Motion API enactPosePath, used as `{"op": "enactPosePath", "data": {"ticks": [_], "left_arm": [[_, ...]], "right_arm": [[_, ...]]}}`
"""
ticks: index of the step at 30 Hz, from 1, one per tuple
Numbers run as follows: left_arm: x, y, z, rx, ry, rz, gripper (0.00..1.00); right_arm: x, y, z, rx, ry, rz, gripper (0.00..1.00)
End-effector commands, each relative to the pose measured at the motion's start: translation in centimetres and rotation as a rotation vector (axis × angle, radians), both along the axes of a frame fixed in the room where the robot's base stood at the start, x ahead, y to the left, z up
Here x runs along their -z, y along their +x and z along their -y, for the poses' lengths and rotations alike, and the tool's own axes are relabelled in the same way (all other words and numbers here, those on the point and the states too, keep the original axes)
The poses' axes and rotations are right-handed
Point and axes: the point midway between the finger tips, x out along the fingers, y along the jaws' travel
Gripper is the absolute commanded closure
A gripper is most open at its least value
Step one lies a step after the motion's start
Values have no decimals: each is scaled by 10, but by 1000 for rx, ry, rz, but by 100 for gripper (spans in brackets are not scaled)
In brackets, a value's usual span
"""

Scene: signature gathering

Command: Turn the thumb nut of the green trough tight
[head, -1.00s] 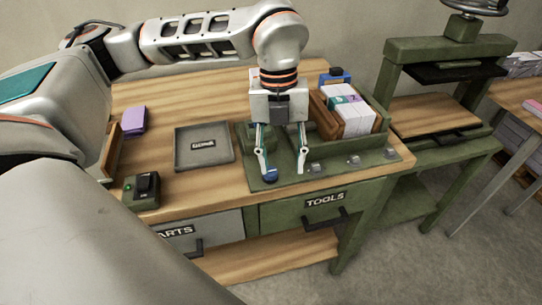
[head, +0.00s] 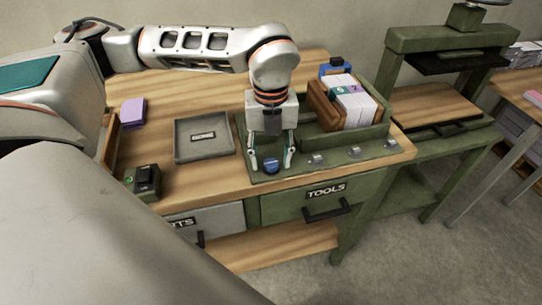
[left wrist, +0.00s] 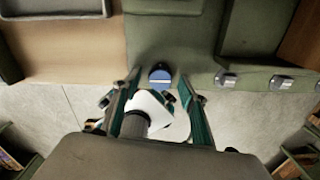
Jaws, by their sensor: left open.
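The green trough (head: 370,134) stands on the right part of the workbench, on a green base plate that reaches left. A round blue knob, apparently the thumb nut (head: 271,165), sits at the plate's front left. My left gripper (head: 270,164) points down over it, open, with one finger to each side of the knob. In the left wrist view the blue knob (left wrist: 160,76) lies between the two fingertips (left wrist: 160,80). I cannot tell whether a finger touches it. My right gripper is not in view.
Several grey metal fittings (head: 354,152) line the plate's front edge to the right. The trough holds a brown block and white card stacks (head: 354,108). A grey tray (head: 204,139) and a small dark green device (head: 143,182) stand to the left, with bare wood between.

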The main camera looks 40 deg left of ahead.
Motion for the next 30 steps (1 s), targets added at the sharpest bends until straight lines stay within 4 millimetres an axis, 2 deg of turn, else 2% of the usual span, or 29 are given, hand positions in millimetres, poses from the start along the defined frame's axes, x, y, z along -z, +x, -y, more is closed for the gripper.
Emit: {"op": "enactPosePath", "data": {"ticks": [5,9,10,20,30], "left_arm": [[0,0,0,0,0,0,57],[0,0,0,1,0,0,91],[0,0,0,1,0,0,96],[0,0,0,24,-1,-1,96],[0,0,0,218,-1,-1,96]], "right_arm": [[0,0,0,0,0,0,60],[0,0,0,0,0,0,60],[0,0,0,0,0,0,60],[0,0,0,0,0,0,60],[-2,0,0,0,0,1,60]]}}
